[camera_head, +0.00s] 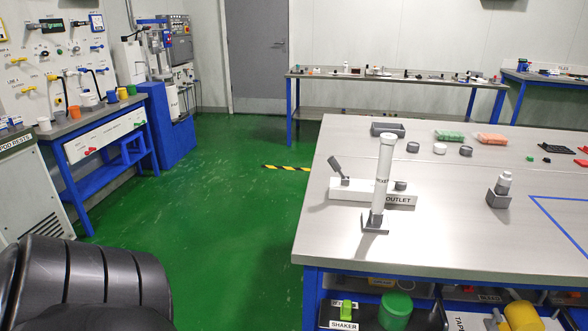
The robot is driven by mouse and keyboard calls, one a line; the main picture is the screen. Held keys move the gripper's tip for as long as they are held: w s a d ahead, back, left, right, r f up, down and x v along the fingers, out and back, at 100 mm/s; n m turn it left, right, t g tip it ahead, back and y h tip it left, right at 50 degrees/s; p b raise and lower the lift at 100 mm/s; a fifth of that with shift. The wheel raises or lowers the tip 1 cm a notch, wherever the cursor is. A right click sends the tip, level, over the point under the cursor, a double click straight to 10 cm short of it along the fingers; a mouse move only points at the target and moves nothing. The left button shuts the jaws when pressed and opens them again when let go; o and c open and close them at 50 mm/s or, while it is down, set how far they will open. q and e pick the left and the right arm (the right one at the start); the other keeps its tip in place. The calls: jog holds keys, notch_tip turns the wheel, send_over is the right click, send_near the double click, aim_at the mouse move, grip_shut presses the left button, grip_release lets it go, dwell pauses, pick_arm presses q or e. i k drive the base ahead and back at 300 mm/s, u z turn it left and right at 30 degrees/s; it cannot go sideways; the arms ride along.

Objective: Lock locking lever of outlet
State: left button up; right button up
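The outlet (352,190) is a low white block labelled OUTLET on the metal table on the right. A dark grey lever (338,168) stands tilted at the block's left end, leaning up and to the left. A small grey round part (400,186) sits at the right end. Neither gripper is in view. A black ridged arm part of mine fills the lower left corner.
A shelf below holds a green container (395,310). The table's front is clear. Green floor lies open to the left.

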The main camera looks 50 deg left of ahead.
aim_at(333, 162)
jog(key=u, duration=1.4)
jog(key=i, duration=0.5)
jog(key=u, duration=1.7)
jog(key=k, duration=0.55)
jog(key=z, duration=0.6)
